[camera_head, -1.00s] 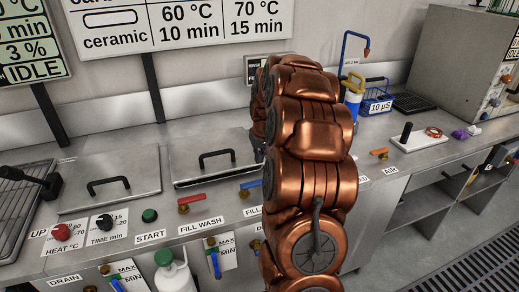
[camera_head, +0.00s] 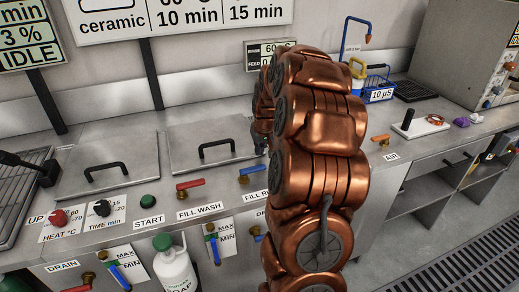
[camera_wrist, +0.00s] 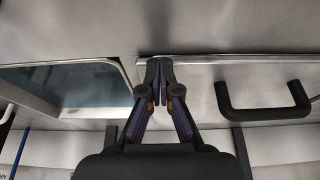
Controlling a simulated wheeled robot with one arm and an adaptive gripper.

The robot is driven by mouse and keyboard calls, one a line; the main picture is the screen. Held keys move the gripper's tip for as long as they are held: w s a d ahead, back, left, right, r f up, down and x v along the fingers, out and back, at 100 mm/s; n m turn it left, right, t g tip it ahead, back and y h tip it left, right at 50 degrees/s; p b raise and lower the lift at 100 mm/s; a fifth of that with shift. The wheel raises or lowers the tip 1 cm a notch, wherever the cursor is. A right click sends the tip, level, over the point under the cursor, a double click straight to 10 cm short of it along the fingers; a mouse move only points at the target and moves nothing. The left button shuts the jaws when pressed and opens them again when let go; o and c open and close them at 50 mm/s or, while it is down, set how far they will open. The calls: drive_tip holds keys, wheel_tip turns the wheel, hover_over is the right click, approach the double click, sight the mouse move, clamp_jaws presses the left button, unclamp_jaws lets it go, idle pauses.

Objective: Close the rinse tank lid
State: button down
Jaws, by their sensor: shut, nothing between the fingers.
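A flat steel lid with a black handle (camera_head: 182,160) lies on the bench left of my arm. Its right end is hidden by the arm. In the wrist view, a steel lid with a black handle (camera_wrist: 200,112) lies at right, beside an open tank (camera_wrist: 85,85) with a blue-grey inside at left. My gripper (camera_wrist: 158,62) is shut and empty, with its fingertips at the lid edge beside the opening. I cannot tell whether they touch it. In the head view my arm hides the open tank and most of the gripper.
Another lidded tank (camera_head: 75,180) is at left, with a wire rack (camera_head: 22,190) beyond it. Red (camera_head: 190,184) and blue (camera_head: 252,178) valve levers line the front edge. A blue basket (camera_head: 378,88) and a white block (camera_head: 425,126) stand right of my arm.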

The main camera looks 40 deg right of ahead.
drive_tip(key=shift+s+a+f, duration=0.1)
drive_tip(key=shift+f, duration=0.25)
drive_tip(key=shift+r, duration=0.5)
drive_tip(key=w+v, duration=0.1)
drive_tip(key=v, duration=1.2)
drive_tip(key=shift+w+d+r, duration=0.25)
drive_tip(key=shift+d+r, duration=0.15)
drive_tip(key=shift+r, duration=0.1)
drive_tip(key=s+a+r+n+g+y+p, duration=0.1)
drive_tip(key=s+a+n+p, duration=0.3)
drive_tip(key=a, duration=0.7)
drive_tip(key=s+a+r+m+g+y+p, duration=0.15)
drive_tip(key=s+a, duration=0.35)
drive_tip(key=a, duration=0.7)
drive_tip(key=s+a+n+g+p, duration=0.1)
drive_tip(key=s+a, duration=0.4)
drive_tip(key=s, duration=0.5)
drive_tip(key=s+a+n+g+p, duration=0.1)
drive_tip(key=s+a+p, duration=0.3)
drive_tip(key=s, duration=0.6)
drive_tip(key=shift+s+a+f+g+h, duration=0.3)
drive_tip(key=shift+a+g+h, duration=0.15)
drive_tip(key=shift+a+g, duration=0.15)
